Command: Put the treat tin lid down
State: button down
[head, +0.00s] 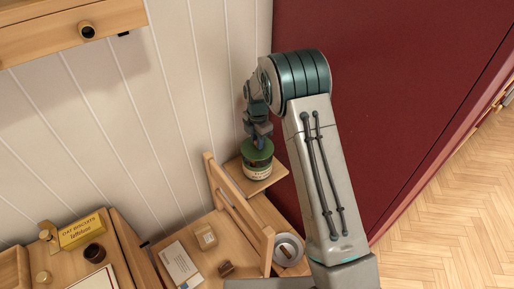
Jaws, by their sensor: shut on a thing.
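The treat tin (257,173), green with a pale label, stands on a small wooden shelf (276,170) beside the wall. Its green lid (252,155) is at the top of the tin. My gripper (260,141) points down from above and is shut on the lid. I cannot tell whether the lid rests on the tin or hovers just over it. The fingertips are small and partly merge with the dark lid.
A wooden rail (240,205) stands left of the shelf. Below are a round grey metal object (289,249), a small jar (206,236) and a card (178,262). A yellow oat biscuits box (82,231) is at the lower left. A red cabinet (400,70) rises at the right.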

aim_at(255, 141)
jog(key=shift+f, duration=2)
jog(key=shift+f, duration=0.3)
jog(key=c, duration=1.3)
grip_release()
jog(key=shift+o, duration=0.2)
jog(key=shift+r, duration=0.1)
jog(key=shift+r+p, duration=0.15)
jog(key=shift+p, duration=0.25)
notch_tip(255, 141, up, 14)
jog(key=b, duration=0.2)
jog(key=shift+a, duration=0.35)
